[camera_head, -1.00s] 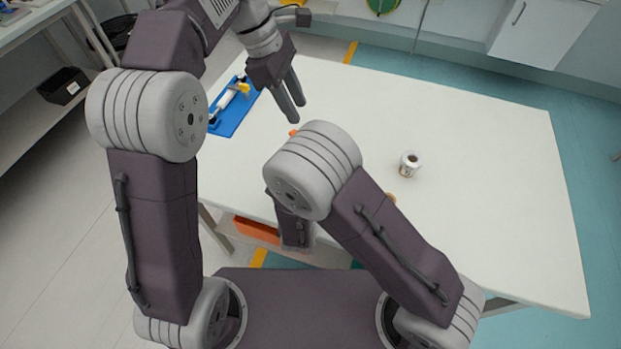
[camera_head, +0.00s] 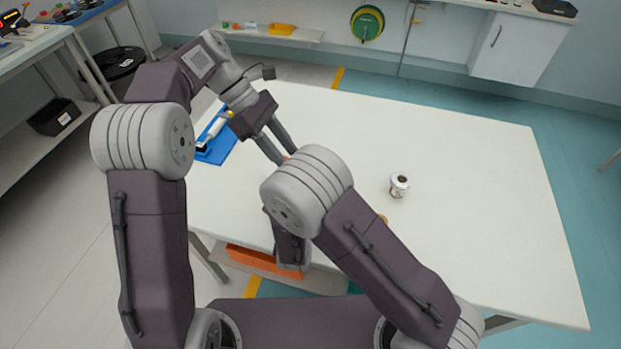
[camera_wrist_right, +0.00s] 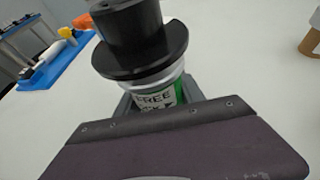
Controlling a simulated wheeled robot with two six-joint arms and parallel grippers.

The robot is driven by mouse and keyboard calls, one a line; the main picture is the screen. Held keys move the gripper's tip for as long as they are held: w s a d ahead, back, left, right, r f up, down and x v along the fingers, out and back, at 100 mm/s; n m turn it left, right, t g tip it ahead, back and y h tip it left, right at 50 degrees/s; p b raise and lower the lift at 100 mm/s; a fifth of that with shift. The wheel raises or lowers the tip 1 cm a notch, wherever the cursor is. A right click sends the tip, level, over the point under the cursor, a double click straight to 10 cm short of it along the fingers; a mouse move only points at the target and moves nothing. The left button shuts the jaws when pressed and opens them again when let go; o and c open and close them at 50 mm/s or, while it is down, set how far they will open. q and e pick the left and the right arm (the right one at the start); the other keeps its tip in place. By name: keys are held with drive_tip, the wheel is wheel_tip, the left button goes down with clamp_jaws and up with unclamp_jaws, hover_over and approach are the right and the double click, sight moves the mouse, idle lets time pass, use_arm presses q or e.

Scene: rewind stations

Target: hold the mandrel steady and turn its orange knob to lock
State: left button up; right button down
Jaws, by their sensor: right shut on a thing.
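The mandrel (camera_wrist_right: 140,40) is a black cylinder with a wide black flange, above a green and white labelled band, in the right wrist view. My right gripper (camera_wrist_right: 158,97) is shut around that banded part. In the head view only a small orange spot (camera_head: 287,155) shows; my right arm hides the rest of the mandrel and the right gripper. My left gripper (camera_head: 284,158) is open, its two fingers pointing down at the orange spot; I cannot tell whether they touch it.
A blue tray (camera_head: 213,153) with a white and yellow tool lies at the table's left edge. A small white roll with a brown core (camera_head: 400,186) stands right of my right arm. The right of the white table (camera_head: 480,220) is clear.

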use_arm(q)
drive_tip(key=w+a+f+n+t+h, duration=0.15)
drive_tip(key=a+f+h, duration=0.4)
drive_tip(key=h, duration=0.55)
drive_tip(key=shift+n, duration=0.35)
drive_tip(key=d, duration=0.8)
drive_tip(key=s+d, duration=0.1)
drive_tip(key=d, duration=0.3)
drive_tip(key=shift+d+f, duration=0.2)
drive_tip(key=shift+d, duration=0.15)
clamp_jaws()
